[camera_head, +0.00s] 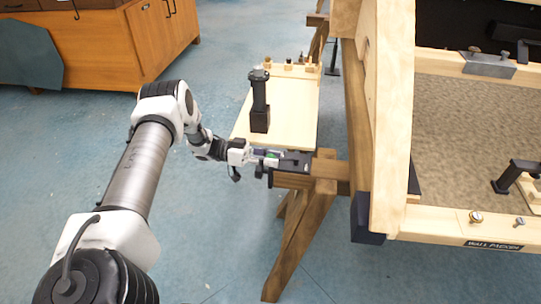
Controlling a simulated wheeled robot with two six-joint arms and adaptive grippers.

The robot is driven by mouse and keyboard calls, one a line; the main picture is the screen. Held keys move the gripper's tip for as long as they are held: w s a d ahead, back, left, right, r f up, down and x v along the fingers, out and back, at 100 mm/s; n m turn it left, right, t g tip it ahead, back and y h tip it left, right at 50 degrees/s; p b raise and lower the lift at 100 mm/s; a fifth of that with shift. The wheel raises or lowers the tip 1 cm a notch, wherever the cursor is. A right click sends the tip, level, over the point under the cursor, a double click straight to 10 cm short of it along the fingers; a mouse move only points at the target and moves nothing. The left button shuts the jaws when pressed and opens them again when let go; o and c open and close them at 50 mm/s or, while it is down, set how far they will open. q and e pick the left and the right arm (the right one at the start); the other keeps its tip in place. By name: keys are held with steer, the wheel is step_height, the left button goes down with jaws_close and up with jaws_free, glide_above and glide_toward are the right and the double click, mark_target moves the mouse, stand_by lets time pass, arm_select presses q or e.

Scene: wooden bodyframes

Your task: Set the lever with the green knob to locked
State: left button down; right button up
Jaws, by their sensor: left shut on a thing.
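The green knob (272,155) shows as a small patch of green between the fingers of my left gripper (268,156). The gripper is shut on the knob and covers most of it. A dark lever mount (294,162) sits on the end of a wooden trestle beam, just right of the gripper. The lever's arm and any lock marking are too small or hidden to make out. My left arm reaches in from the left. My right gripper is not in view.
A pale board (296,110) with a black upright handle (260,100) stands just behind the gripper. A large tilted wooden frame (392,130) blocks the right side. A wooden cabinet (150,40) stands at the back left. Blue floor is clear around the trestle leg (295,245).

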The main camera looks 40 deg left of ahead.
arm_select(q)
steer(key=shift+w, duration=0.1)
stand_by(0.4)
steer(key=c, duration=0.8)
jaws_free()
steer(key=v, duration=1.2)
steer(key=shift+w+a, duration=0.1)
